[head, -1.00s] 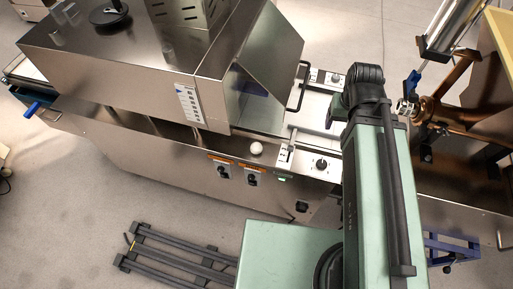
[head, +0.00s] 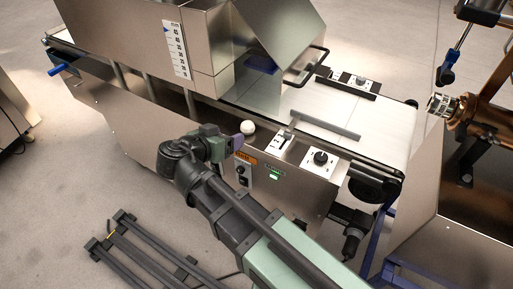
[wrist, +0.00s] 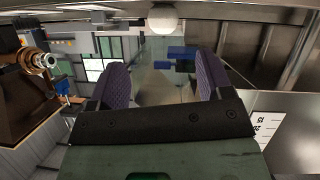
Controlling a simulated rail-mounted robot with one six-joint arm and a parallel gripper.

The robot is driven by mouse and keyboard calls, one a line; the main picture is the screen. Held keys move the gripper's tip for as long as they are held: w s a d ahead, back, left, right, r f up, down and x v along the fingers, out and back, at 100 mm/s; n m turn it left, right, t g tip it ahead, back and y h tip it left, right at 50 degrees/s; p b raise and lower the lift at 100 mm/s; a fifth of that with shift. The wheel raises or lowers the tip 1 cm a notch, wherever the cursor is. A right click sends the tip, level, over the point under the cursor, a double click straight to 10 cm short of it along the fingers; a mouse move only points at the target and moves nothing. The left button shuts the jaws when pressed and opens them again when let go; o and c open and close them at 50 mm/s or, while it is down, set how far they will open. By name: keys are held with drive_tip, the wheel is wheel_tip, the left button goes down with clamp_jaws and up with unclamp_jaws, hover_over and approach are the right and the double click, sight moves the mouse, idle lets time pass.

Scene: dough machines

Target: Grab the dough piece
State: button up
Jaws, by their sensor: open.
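The dough piece (head: 248,128) is a small white ball on the steel ledge along the near side of the machine, left of the control panel. It also shows in the wrist view (wrist: 164,18) at the top edge, beyond the fingertips and sideways between them. My gripper (head: 240,143) is close to the dough piece on its near side in the head view, with its purple fingers partly hidden. In the wrist view my gripper (wrist: 162,68) is open, its two purple ribbed pads wide apart with nothing between them. The dough piece appears apart from both fingers.
The steel machine housing (head: 215,60) rises just behind the dough piece. A control panel (head: 320,160) with a black knob is to the right, beside the pale conveyor belt (head: 370,118). A copper-coloured machine (head: 480,120) stands at far right. Open floor lies to the left.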

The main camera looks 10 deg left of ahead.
sight(247, 123)
drive_tip(key=w+d+f+b, duration=0.1)
drive_tip(key=w, duration=0.2)
drive_tip(key=w+d+f+m+b, duration=0.1)
drive_tip(key=w+b, duration=0.1)
drive_tip(key=w, duration=0.1)
drive_tip(key=w+d+f+m+b, duration=0.1)
drive_tip(key=w, duration=0.3)
drive_tip(key=shift+d+f, duration=0.2)
drive_tip(key=shift+f, duration=0.15)
drive_tip(key=shift+r+t, duration=0.1)
drive_tip(key=shift+t, duration=0.2)
drive_tip(key=shift+s, duration=0.1)
drive_tip(key=c, duration=1)
drive_tip(key=shift+r, duration=0.15)
